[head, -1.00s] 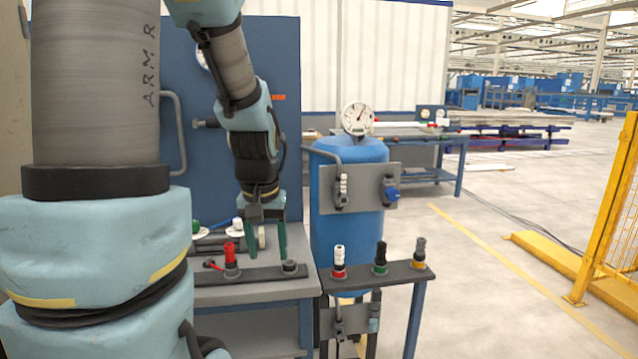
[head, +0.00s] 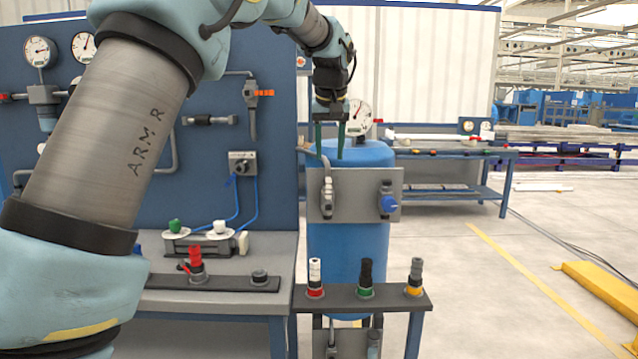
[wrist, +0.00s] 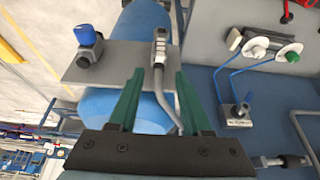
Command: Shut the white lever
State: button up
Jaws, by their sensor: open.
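A white lever (head: 220,228) stands on a round white disc, part of a small fitting on the grey bench in the head view. A green lever (head: 175,227) stands on a matching disc to its left. In the wrist view the white disc (wrist: 259,51) lies at the upper right, near the green lever (wrist: 292,57); the white lever's exact pose there is hard to tell. My gripper (head: 330,146) is open and empty, with green fingers pointing down, above and to the right of the white lever. It also shows in the wrist view (wrist: 157,95), over the blue tank.
The blue tank (head: 350,250) with a grey plate (head: 358,190), a bent grey pipe and a blue knob stands below my gripper. A red valve (head: 196,265) is in front of the levers. Several capped valves stand on a low rack (head: 395,300). Gauges and pipes cover the blue panel.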

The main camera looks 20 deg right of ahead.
aim_at(328, 180)
jog(key=p+x, duration=0.1)
jog(key=x, duration=0.8)
jog(key=shift+w+f, duration=0.1)
jog(key=shift+f, duration=0.25)
grip_shut()
dwell(0.9)
